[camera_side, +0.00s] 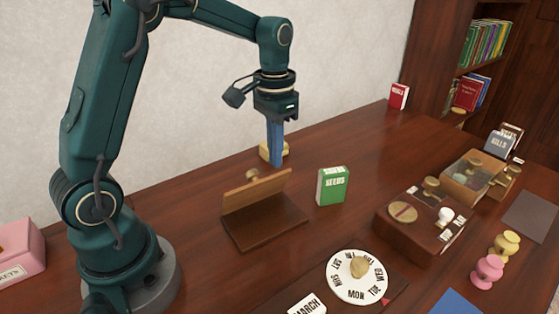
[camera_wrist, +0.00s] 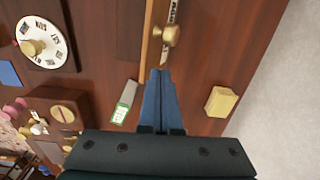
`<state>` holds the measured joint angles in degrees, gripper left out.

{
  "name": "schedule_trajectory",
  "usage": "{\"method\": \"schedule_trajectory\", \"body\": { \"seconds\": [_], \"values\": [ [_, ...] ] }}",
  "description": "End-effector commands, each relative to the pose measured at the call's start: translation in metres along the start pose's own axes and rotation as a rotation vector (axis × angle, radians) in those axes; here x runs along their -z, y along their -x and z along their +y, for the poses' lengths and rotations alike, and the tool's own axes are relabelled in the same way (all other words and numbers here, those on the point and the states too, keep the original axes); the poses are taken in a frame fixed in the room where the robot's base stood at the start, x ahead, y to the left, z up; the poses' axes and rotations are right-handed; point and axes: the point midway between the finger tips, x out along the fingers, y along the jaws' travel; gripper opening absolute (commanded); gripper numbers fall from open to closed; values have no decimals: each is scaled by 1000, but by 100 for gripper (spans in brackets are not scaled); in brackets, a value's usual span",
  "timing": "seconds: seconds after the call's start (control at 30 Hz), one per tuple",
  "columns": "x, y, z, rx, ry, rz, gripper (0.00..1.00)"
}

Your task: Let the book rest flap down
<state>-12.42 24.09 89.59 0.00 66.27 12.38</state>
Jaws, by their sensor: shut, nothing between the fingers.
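The book rest (camera_side: 265,230) is a dark wooden base on the desk with a lighter brown flap (camera_side: 258,195) standing up, tilted, along its back. A brass knob (camera_side: 252,174) sits on the flap's back face; it also shows in the wrist view (camera_wrist: 171,35), beside the flap's thin edge (camera_wrist: 148,30). My gripper (camera_side: 277,165) has blue fingers, pointing down and shut on nothing. It is on the wall side of the flap, near its right end. In the wrist view the fingertips (camera_wrist: 160,73) appear close to the flap; I cannot tell whether they touch it.
A green seeds box (camera_side: 331,186) stands right of the book rest. A yellow block (camera_side: 266,151) lies behind my gripper; it also shows in the wrist view (camera_wrist: 221,102). A day dial (camera_side: 340,288) and a brown box (camera_side: 405,240) lie farther right and forward. The wall bounds the back.

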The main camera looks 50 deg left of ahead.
Motion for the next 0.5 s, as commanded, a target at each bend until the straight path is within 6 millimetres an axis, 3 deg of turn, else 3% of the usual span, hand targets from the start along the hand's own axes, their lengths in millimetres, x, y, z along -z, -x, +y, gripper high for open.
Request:
{"method": "schedule_trajectory", "body": {
  "seconds": [0.5],
  "values": [
    [-1,-13,7,0,-1,-1,0]
  ]
}}
